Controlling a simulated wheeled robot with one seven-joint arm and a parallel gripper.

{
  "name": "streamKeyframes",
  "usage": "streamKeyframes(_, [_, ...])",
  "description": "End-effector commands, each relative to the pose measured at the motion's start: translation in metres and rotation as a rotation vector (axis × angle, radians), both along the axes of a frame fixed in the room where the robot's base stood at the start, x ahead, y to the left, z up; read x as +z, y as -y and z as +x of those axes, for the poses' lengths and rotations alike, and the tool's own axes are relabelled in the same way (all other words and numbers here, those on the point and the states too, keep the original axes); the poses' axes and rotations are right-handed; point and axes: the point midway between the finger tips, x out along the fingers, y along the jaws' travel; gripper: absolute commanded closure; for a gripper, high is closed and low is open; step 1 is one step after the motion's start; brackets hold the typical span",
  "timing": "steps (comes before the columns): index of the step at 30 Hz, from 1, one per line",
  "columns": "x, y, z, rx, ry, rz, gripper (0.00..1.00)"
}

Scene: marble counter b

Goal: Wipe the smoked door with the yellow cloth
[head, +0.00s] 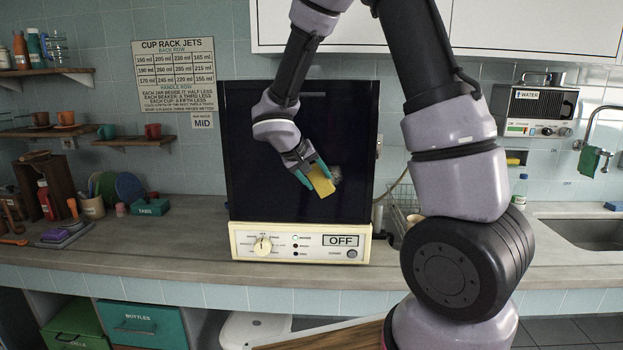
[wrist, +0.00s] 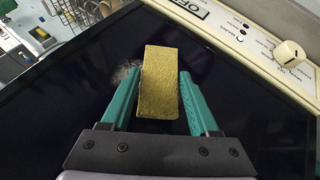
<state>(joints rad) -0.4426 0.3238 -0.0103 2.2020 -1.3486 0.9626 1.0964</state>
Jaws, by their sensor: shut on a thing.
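The yellow cloth (head: 321,180) is a folded block held between the teal fingers of my gripper (head: 314,176). In the wrist view the cloth (wrist: 159,82) sits between both fingers of my gripper (wrist: 160,95). The smoked door (head: 300,125) is a dark upright panel above a cream control base. My gripper is in front of the door, right of its middle. A pale greyish smudge (head: 335,174) shows on the door just right of the cloth; in the wrist view the smudge (wrist: 126,76) lies left of the cloth. I cannot tell whether the cloth touches the door.
The cream control panel (head: 300,242) with a knob and an OFF display is below the door. A wire rack (head: 402,205) stands right of it. A wooden crate (head: 45,180) and a teal tub (head: 151,207) are at left.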

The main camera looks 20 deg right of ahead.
Motion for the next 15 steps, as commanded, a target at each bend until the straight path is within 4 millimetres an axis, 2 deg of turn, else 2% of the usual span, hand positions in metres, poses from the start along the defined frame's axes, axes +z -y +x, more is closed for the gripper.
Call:
streamKeyframes(9, [0.000,0.026,-0.007,-0.002,0.000,0.000,1.00])
streamKeyframes(15, [0.000,0.032,-0.008,-0.002,0.000,0.000,1.00])
